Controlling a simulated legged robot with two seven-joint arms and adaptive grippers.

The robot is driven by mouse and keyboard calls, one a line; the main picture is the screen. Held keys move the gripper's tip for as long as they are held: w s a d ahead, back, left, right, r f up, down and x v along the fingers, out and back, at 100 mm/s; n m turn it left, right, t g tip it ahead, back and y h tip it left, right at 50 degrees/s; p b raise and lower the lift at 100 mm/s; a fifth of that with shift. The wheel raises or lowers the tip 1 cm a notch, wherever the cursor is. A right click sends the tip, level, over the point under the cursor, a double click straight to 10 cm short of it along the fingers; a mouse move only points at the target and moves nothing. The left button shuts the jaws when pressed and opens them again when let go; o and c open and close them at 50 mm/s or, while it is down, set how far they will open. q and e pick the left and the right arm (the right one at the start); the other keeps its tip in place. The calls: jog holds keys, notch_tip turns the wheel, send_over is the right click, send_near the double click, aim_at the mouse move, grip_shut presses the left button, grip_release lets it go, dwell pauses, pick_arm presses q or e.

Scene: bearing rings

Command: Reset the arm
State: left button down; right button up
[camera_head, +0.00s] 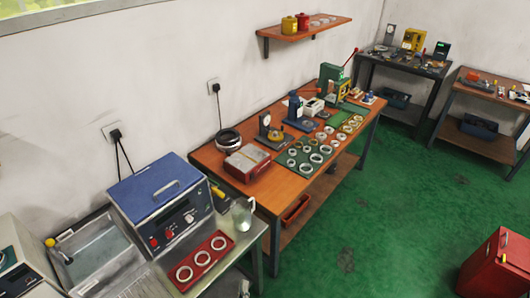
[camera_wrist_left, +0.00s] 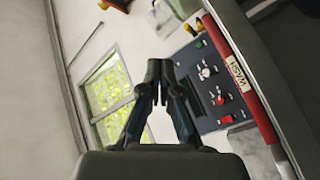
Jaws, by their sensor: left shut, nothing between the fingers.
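My left gripper (camera_wrist_left: 160,70) shows in the left wrist view, with its two dark fingertips together and nothing between them. Behind it is the control panel (camera_wrist_left: 208,85) of the blue-lidded machine, with red and white knobs. A red tray edge marked WASH (camera_wrist_left: 240,80) runs down the right side of that view. In the head view the blue-lidded machine (camera_head: 155,192) and the red tray (camera_head: 200,262) with 3 rings stand at the lower left. I cannot make out either gripper clearly in the head view. My right gripper is not in view.
A steel sink (camera_head: 95,250) lies left of the machine, and a glass jug (camera_head: 243,213) stands to its right. A wooden workbench (camera_head: 265,198) holds several rings on a green mat (camera_head: 310,170), presses and a red box (camera_head: 247,163). A red cabinet (camera_head: 497,265) stands on the open green floor.

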pick_arm(q)
jog(key=s+a+f+m+g+h+b, duration=0.1)
jog(key=s+f+m+g, duration=0.2)
jog(key=f, duration=0.6)
jog(key=s+a+f+m+g+h+b, duration=0.1)
jog(key=s+f+m+g+h, duration=0.2)
jog(key=f, duration=0.6)
jog(key=s+a+f+m+g+b, duration=0.1)
jog(key=s+f+m+g, duration=0.25)
jog(key=f, duration=0.55)
jog(key=s+a+f+m+g+y+b, duration=0.1)
jog(key=s+a+f+g, duration=0.3)
jog(key=s, duration=0.5)
jog(key=s+a+f+m+g+y+b, duration=0.1)
jog(key=s+a+f+g+y, duration=0.2)
jog(key=s+a+f, duration=0.5)
notch_tip(320, 180, down, 3)
jog(key=shift+s+a+f+g, duration=0.1)
jog(key=shift+s+a+g, duration=0.15)
jog(key=shift+s+g, duration=0.35)
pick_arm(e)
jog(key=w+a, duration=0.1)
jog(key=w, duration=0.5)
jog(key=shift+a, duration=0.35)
pick_arm(q)
jog(key=shift+a, duration=0.15)
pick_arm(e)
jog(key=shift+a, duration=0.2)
